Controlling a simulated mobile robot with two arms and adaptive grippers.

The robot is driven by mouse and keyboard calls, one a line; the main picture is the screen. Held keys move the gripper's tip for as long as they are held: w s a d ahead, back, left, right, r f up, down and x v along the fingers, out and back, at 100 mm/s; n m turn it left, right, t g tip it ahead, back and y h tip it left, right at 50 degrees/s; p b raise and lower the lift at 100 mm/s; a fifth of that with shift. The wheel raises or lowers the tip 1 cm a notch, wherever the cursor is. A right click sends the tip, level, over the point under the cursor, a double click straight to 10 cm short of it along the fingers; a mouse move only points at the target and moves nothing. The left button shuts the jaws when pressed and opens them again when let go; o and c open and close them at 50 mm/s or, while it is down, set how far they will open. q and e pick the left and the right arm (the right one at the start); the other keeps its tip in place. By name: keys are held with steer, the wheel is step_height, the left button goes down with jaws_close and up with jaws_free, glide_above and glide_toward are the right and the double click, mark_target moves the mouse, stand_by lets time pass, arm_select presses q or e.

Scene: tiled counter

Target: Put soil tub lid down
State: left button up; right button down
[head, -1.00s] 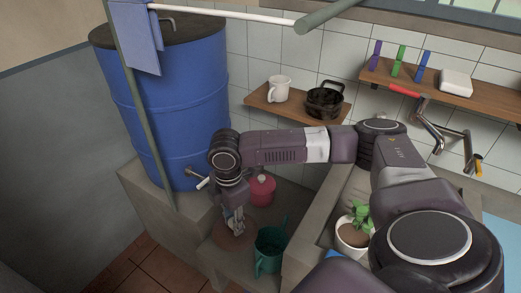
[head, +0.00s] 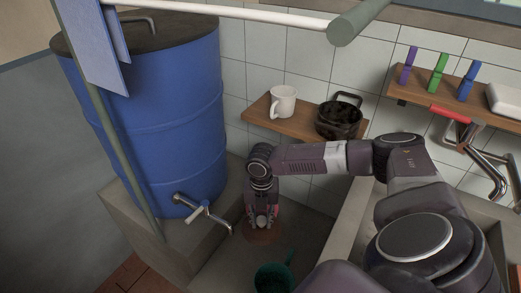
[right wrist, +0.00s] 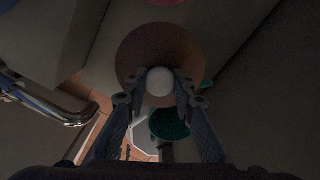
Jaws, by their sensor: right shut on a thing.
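The soil tub lid (head: 272,238) is a brown disc with a white knob. In the right wrist view the lid (right wrist: 160,50) shows nearly whole, with the knob (right wrist: 160,80) between my fingers. My right gripper (right wrist: 160,88) is shut on this knob. In the head view my right gripper (head: 262,220) points down over the lid, in the grey corner between the blue drum and the raised ledge. I cannot tell whether the lid touches the surface below. A red thing (right wrist: 175,2) shows at the top edge of the wrist view. My left gripper is not in view.
A green watering can (head: 272,279) stands in front of the lid. The blue drum (head: 150,120) with its tap (head: 203,212) is to the left. A wooden shelf (head: 262,116) above holds a white mug (head: 283,101) and a dark pot (head: 339,121).

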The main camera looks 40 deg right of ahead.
steer(key=shift+s+a+f, duration=0.15)
steer(key=shift+s+f, duration=0.05)
steer(key=shift+f, duration=0.7)
step_height(320, 180, down, 15)
steer(key=shift+r+b, duration=0.15)
steer(key=shift+b, duration=0.45)
step_height(320, 180, down, 2)
steer(key=shift+f, duration=0.4)
steer(key=shift+f+b, duration=0.15)
steer(key=shift+b, duration=0.25)
steer(key=c, duration=2.1)
jaws_free()
steer(key=o, duration=0.5)
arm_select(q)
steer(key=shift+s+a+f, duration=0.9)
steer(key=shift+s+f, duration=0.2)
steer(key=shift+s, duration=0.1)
